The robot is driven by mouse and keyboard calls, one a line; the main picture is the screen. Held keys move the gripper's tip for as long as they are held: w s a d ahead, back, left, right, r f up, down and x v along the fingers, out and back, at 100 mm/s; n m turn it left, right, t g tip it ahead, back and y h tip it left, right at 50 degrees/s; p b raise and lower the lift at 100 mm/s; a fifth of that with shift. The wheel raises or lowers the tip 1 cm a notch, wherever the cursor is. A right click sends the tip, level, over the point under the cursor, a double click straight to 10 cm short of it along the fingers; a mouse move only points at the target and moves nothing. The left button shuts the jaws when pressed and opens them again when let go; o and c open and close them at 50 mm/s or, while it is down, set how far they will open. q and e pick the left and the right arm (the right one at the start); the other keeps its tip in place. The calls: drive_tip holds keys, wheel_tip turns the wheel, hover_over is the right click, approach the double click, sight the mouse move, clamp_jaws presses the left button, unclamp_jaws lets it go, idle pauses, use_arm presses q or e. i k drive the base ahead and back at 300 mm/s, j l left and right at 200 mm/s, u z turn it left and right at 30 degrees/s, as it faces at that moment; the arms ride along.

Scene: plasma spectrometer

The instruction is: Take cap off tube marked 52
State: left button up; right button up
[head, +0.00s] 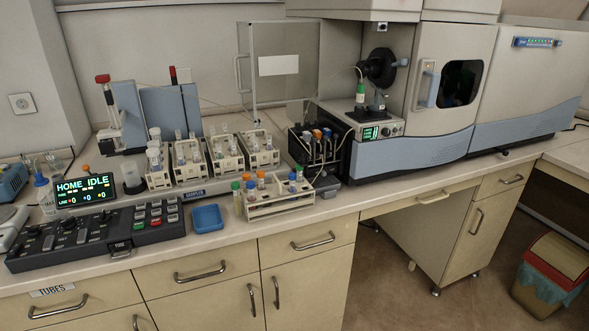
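A cream tube rack (282,208) stands at the counter's front edge, holding several upright tubes with green, orange and blue caps. A green-capped tube (237,187) is at its left end, with orange-capped tubes (260,175) beside it. Blue-capped tubes (293,178) are near the right end. The number markings are too small to read, so I cannot tell which tube is 52. Neither of my grippers is in view.
A small blue tray (207,218) lies left of the rack. A control panel (100,233) and a lit display reading HOME IDLE (82,190) are farther left. Autosampler racks (225,158) stand behind. Counter to the right of the rack (365,198) is clear.

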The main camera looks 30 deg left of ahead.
sight(237, 200)
drive_tip(key=u, duration=1.25)
drive_tip(key=k+l+u, duration=0.15)
drive_tip(key=l, duration=0.25)
drive_tip(key=k+l+u, duration=0.15)
drive_tip(key=l, duration=0.25)
drive_tip(key=k+l+u, duration=0.15)
drive_tip(key=l, duration=0.2)
drive_tip(key=i+l+u, duration=0.1)
drive_tip(key=l+u, duration=0.15)
drive_tip(key=l, duration=0.15)
drive_tip(key=i+l+u, duration=0.1)
drive_tip(key=l+u, duration=0.15)
drive_tip(key=l, duration=0.15)
drive_tip(key=l+u, duration=0.25)
drive_tip(key=l, duration=0.15)
drive_tip(key=i, duration=0.05)
